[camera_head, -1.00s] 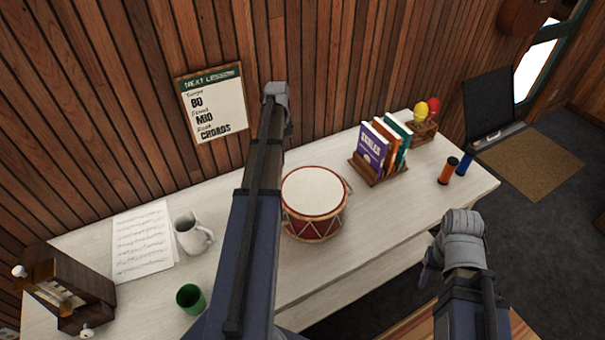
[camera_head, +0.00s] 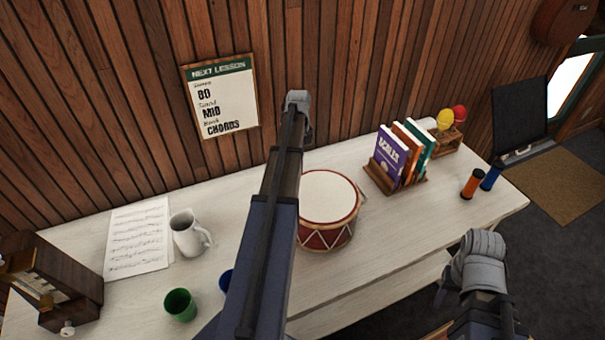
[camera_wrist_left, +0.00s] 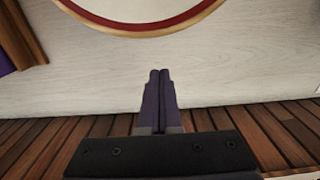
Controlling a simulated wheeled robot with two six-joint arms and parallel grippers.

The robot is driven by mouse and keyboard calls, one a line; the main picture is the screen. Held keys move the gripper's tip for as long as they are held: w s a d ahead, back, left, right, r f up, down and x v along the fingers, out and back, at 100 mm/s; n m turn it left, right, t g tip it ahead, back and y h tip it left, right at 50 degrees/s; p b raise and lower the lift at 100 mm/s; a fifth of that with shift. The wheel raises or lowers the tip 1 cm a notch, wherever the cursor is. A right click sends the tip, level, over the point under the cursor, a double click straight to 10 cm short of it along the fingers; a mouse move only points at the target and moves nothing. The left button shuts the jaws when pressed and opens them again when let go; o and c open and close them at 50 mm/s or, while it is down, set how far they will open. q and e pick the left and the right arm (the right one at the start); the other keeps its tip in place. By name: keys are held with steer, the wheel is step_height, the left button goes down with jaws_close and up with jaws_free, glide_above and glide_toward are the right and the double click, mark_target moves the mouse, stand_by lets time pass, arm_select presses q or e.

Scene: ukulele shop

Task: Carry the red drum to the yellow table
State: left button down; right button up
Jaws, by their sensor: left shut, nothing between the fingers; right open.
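The red drum (camera_head: 332,205), with a pale skin and red rim, stands upright on a whitish wooden table (camera_head: 400,235). My left arm crosses in front of its left edge. In the left wrist view the drum's rim (camera_wrist_left: 150,27) shows at the top, apart from my left gripper (camera_wrist_left: 160,73), which is shut and empty. The head view hides the left fingers. My right gripper (camera_head: 440,294) is at the lower right, beyond the table's front edge, mostly hidden behind its wrist; it is open, away from the drum. No yellow table can be made out.
Books in a wooden rack (camera_head: 396,180) stand right of the drum, with orange (camera_head: 472,184) and blue (camera_head: 490,178) cylinders beyond. A white mug (camera_head: 187,234), green cup (camera_head: 180,305), partly hidden blue cup (camera_head: 226,281) and music sheet (camera_head: 138,238) are left. A slatted wall backs the table.

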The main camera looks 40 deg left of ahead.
arm_select(q)
step_height(320, 180, down, 10)
steer(key=b, duration=1)
steer(key=shift+f, duration=0.25)
steer(key=d, duration=0.1)
steer(key=s+d, duration=0.2)
steer(key=shift+d+r, duration=0.3)
steer(key=shift+r, duration=0.1)
steer(key=shift+w, duration=0.1)
arm_select(e)
step_height(320, 180, down, 10)
steer(key=shift+r, duration=0.1)
